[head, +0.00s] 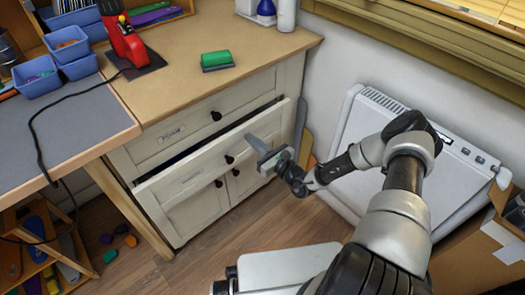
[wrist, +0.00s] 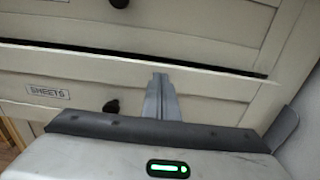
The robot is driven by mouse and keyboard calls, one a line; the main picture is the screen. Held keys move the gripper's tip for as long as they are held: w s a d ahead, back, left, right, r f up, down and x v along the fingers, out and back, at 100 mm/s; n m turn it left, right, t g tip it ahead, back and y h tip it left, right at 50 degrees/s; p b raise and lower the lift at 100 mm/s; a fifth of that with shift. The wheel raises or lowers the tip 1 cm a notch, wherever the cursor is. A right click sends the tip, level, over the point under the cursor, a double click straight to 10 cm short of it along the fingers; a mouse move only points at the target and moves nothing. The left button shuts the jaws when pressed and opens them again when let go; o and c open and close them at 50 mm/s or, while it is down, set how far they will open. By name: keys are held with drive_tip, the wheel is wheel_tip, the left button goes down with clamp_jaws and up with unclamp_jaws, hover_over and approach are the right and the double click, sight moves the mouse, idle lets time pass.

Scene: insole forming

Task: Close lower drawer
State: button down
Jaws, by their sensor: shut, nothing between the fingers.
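The lower drawer (head: 190,178) is partly open in the cream cabinet, with a dark gap along its top edge. In the wrist view its front (wrist: 85,72) carries a label reading SHEETS (wrist: 47,91) and a dark round knob (wrist: 111,106). My gripper (head: 251,140) is in front of the right part of this drawer front, right of its knob (head: 229,159). Its fingers are together and empty, pointing at the drawer front in the wrist view (wrist: 160,80). I cannot tell whether the fingertips touch it.
The upper drawer (head: 170,131) looks shut, and cupboard doors (head: 196,212) lie below. A white heater (head: 378,125) stands against the wall at right. The worktop holds a green-topped block (head: 216,59) and a red tool (head: 124,40). Wooden floor (head: 200,260) lies in front.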

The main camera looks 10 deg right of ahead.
sight(242, 130)
drive_tip(key=shift+x, duration=1.3)
drive_tip(key=shift+w+a, duration=0.15)
drive_tip(key=x, duration=0.4)
drive_tip(key=shift+w+a+r, duration=0.1)
drive_tip(key=shift+w+r, duration=0.1)
drive_tip(key=shift+w, duration=0.05)
drive_tip(key=shift+r, duration=0.1)
